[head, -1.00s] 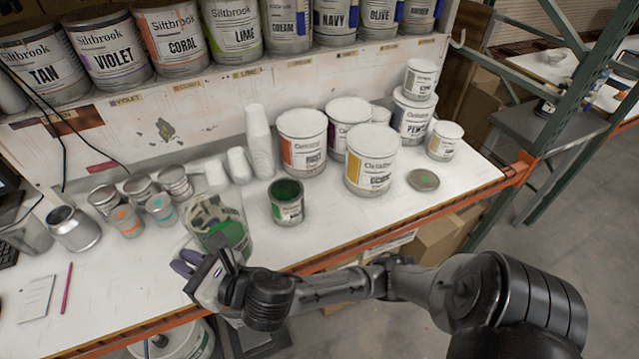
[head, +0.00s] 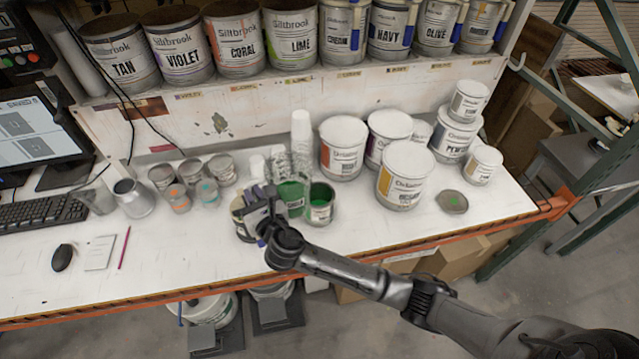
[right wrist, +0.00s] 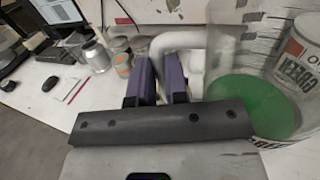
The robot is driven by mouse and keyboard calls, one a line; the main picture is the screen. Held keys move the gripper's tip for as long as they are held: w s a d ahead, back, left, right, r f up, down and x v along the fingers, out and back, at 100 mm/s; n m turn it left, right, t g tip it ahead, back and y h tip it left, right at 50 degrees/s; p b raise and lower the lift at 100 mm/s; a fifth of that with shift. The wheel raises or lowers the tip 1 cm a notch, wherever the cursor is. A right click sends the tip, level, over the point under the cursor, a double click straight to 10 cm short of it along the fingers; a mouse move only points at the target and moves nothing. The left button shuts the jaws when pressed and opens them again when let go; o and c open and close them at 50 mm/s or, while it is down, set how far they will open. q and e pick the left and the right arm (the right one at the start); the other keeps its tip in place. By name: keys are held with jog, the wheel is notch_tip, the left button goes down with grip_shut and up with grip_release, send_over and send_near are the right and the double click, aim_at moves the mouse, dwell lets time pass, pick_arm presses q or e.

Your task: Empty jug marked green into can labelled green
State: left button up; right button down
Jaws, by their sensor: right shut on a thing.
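The clear jug (head: 292,190) with green liquid in its lower part is held just left of the green can. It also shows at the right of the right wrist view (right wrist: 245,100), where its pale handle (right wrist: 190,45) lies between the purple fingers. My right gripper (head: 264,196) is shut on this handle. I cannot tell how far the jug is tilted, or whether it touches the can. The can labelled green (head: 320,205) stands open on the bench with green inside. My left gripper is not in view.
Several white-lidded paint cans (head: 405,178) stand to the right, with a loose lid with a green spot (head: 452,201) on the bench. White stacked cups (head: 301,128) stand behind the jug. Small tins (head: 178,198) are at left.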

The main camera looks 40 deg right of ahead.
jog(key=w+a+y+p, duration=0.1)
jog(key=w+a+p, duration=0.3)
jog(key=w+p, duration=0.2)
jog(key=shift+w+f+n+p, duration=0.15)
jog(key=shift+w+n+p, duration=0.25)
jog(key=shift+p, duration=0.15)
jog(key=shift+a, duration=0.1)
